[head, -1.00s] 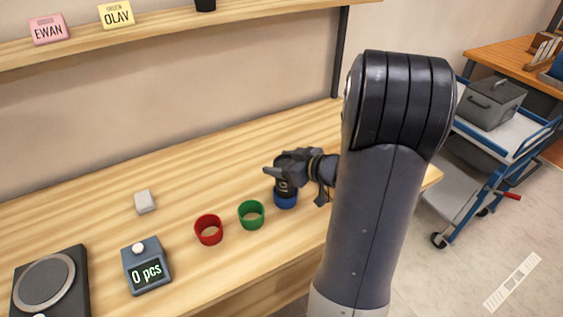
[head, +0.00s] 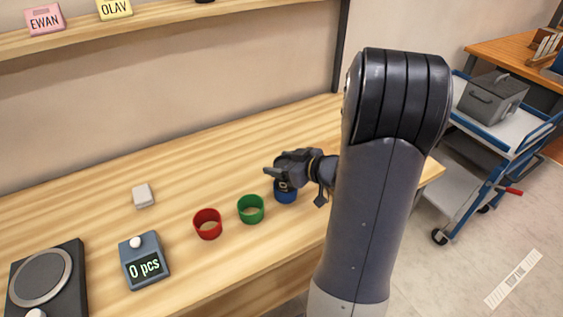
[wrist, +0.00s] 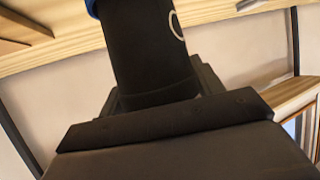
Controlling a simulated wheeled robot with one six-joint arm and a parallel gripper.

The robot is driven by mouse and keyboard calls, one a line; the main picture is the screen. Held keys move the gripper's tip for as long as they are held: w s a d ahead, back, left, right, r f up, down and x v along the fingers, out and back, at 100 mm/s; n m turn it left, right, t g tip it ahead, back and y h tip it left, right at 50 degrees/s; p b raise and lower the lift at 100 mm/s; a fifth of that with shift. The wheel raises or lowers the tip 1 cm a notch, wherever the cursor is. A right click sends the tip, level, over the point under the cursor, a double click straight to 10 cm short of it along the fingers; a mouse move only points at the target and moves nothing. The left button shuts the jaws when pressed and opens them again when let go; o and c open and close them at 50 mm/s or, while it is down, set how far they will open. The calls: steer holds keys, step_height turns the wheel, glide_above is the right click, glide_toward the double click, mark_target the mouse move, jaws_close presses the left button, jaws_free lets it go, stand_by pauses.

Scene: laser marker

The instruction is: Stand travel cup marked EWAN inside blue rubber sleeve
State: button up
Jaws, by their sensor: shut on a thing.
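A dark travel cup (wrist: 145,45) is in my gripper (head: 284,169), with part of a pale mark showing on its side in the wrist view. I cannot read a name on it. The blue rubber sleeve (head: 286,197) stands on the wooden bench, rightmost of the row of rings. In the head view the cup's lower part is in the sleeve's opening, with my gripper just above the rim. A sliver of the blue sleeve also shows around the cup's end in the wrist view (wrist: 91,8). My gripper is shut on the cup. How deep the cup sits is hidden.
A green sleeve (head: 250,209) and a red sleeve (head: 207,224) stand to the left of the blue one. A counter reading "0 pcs" (head: 145,262), a small white block (head: 143,196) and a dark round-plate device (head: 47,275) are farther left. The bench behind the sleeves is clear.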

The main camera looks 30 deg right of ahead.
steer(key=shift+f, duration=0.5)
steer(key=o, duration=1)
steer(key=shift+o, duration=0.2)
steer(key=shift+r, duration=0.1)
step_height(320, 180, up, 8)
steer(key=p, duration=0.8)
steer(key=shift+f, duration=0.2)
step_height(320, 180, down, 7)
steer(key=b, duration=0.8)
steer(key=shift+f, duration=0.2)
steer(key=shift+r, duration=0.2)
